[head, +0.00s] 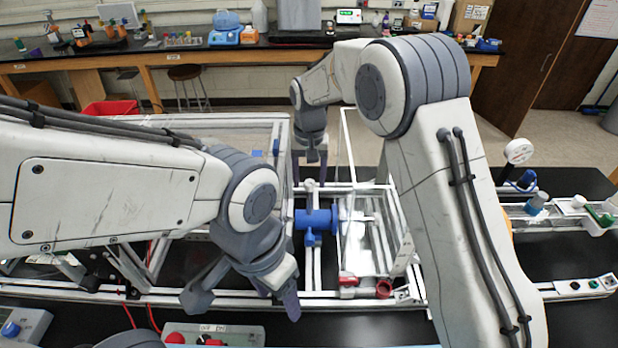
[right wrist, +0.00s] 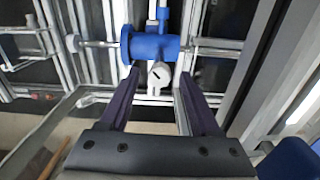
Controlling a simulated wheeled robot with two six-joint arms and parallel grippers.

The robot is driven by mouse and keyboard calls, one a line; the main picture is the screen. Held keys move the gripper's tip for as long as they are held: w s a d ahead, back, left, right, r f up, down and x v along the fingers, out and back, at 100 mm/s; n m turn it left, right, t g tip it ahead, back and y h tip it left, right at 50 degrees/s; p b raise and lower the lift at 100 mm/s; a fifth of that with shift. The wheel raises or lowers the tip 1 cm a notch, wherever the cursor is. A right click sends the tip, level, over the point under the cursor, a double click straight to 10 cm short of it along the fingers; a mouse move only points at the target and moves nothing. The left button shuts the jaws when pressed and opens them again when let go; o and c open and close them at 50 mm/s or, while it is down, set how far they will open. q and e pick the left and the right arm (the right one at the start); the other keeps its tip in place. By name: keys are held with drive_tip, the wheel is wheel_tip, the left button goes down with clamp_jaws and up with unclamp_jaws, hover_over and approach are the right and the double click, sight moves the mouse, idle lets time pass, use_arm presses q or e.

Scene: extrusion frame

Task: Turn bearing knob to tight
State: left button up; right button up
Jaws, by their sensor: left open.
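The blue bearing housing (head: 316,221) sits on the metal rails near the middle of the frame in the head view. It also shows in the right wrist view (right wrist: 150,47). A small white round knob (right wrist: 160,74) with a dark pointer mark is on its near side there, and a white knob (head: 310,186) shows beyond the housing in the head view. My right gripper (head: 310,162) points down behind it. In the right wrist view, its dark fingers (right wrist: 159,80) are apart on either side of the knob, with gaps visible. My left gripper (head: 245,302) is open and empty, left of the housing.
A clear panel (head: 370,245) stands right of the housing, with red fittings (head: 383,289) at its foot. A grey box with red buttons (head: 235,335) lies at the front. A gauge (head: 518,152) stands at the right. My right arm crosses above the frame's right side.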

sight(309, 182)
drive_tip(key=shift+r, duration=0.2)
wheel_tip(309, 182, up, 10)
drive_tip(key=b, duration=0.2)
drive_tip(key=shift+b, duration=0.4)
drive_tip(key=shift+a, duration=0.1)
